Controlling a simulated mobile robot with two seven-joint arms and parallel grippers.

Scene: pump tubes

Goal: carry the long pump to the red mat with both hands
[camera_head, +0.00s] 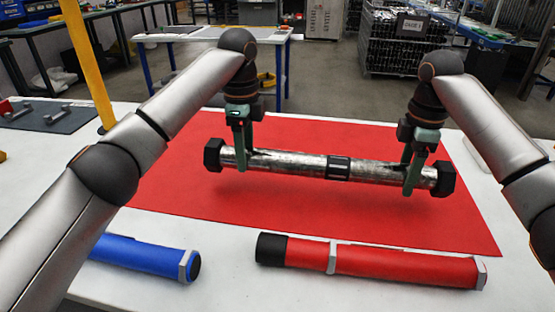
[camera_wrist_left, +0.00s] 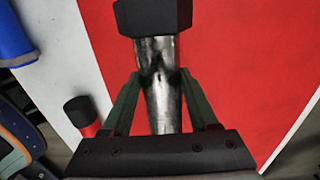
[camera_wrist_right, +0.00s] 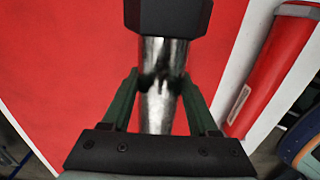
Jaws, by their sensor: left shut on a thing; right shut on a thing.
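The long pump (camera_head: 300,164) is a silver metal tube with black hexagonal ends and a dark band near its middle. It hangs roughly level over the red mat (camera_head: 190,185), with a shadow below it. My left gripper (camera_head: 243,160) is shut on the tube near its left end. My right gripper (camera_head: 412,178) is shut on it near its right end. The tube shows between the fingers in the left wrist view (camera_wrist_left: 160,85) and in the right wrist view (camera_wrist_right: 160,90). The exact gap between pump and mat is hard to tell.
A red tube (camera_head: 390,265) with a black end lies on the white table (camera_head: 225,280) in front of the mat. A blue tube (camera_head: 140,255) lies at the front left. A yellow post (camera_head: 88,65) stands at the left, near a dark mat (camera_head: 50,115) with small parts.

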